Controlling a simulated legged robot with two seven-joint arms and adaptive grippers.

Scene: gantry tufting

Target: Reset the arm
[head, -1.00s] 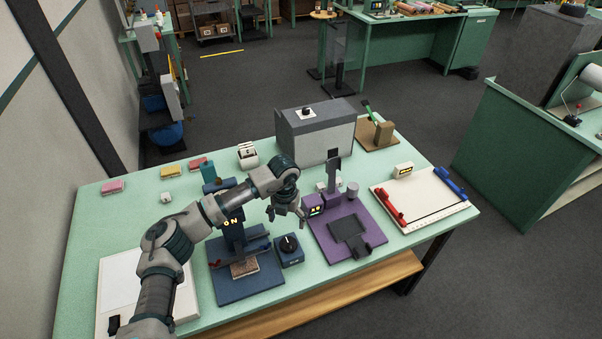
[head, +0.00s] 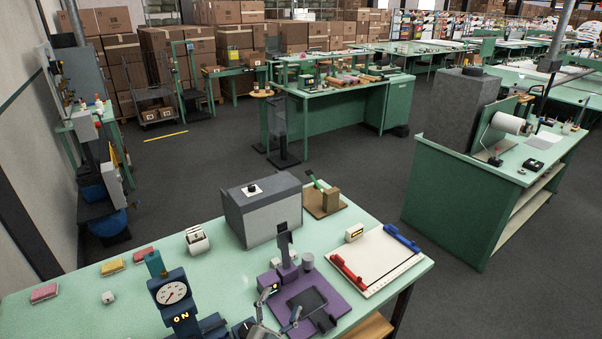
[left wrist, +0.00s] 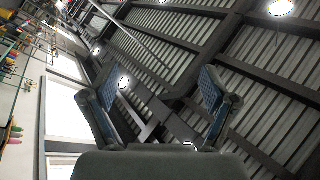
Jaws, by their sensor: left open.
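My left gripper (head: 279,318) shows only in part at the bottom edge of the head view, in front of the purple device. In the left wrist view, my left gripper (left wrist: 163,90) has its two fingers spread apart with nothing between them. Behind them are the ceiling beams and lamps, so the wrist camera faces upward. Most of my left arm is below the head view. My right gripper is not in view.
The green worktable (head: 65,310) holds a blue press (head: 180,305), a purple device (head: 325,297), a grey box (head: 262,210) and a white board (head: 380,262) with red and blue handles. A green counter (head: 460,195) stands at the right. Dark floor lies beyond the table.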

